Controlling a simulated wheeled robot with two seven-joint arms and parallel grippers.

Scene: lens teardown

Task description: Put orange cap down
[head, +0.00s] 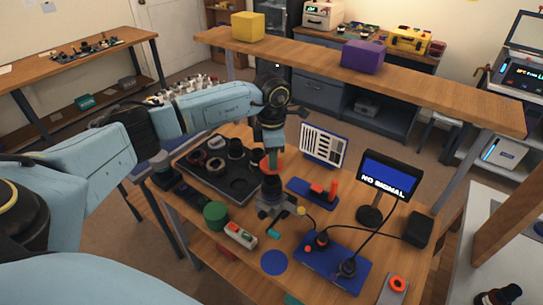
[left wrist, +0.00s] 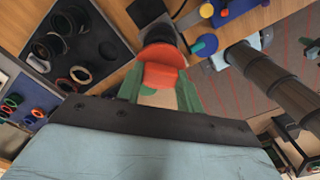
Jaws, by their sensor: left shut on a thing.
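The orange cap (head: 269,163) is held between the green fingers of my left gripper (head: 271,151), above the wooden bench. In the left wrist view the cap (left wrist: 160,68) sits between the two fingertips (left wrist: 160,88). A dark lens barrel (head: 270,187) stands upright just under the cap in a grey holder (head: 272,208); its dark top (left wrist: 157,34) shows beyond the cap in the left wrist view. I cannot tell whether cap and barrel touch. My right gripper is not in view.
A black tray (head: 237,191) with dark rings lies left of the holder. A green cylinder (head: 215,215), a blue disc (head: 274,262), a blue board (head: 335,262) and a monitor (head: 388,178) stand around it. A raised wooden shelf (head: 305,52) crosses behind.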

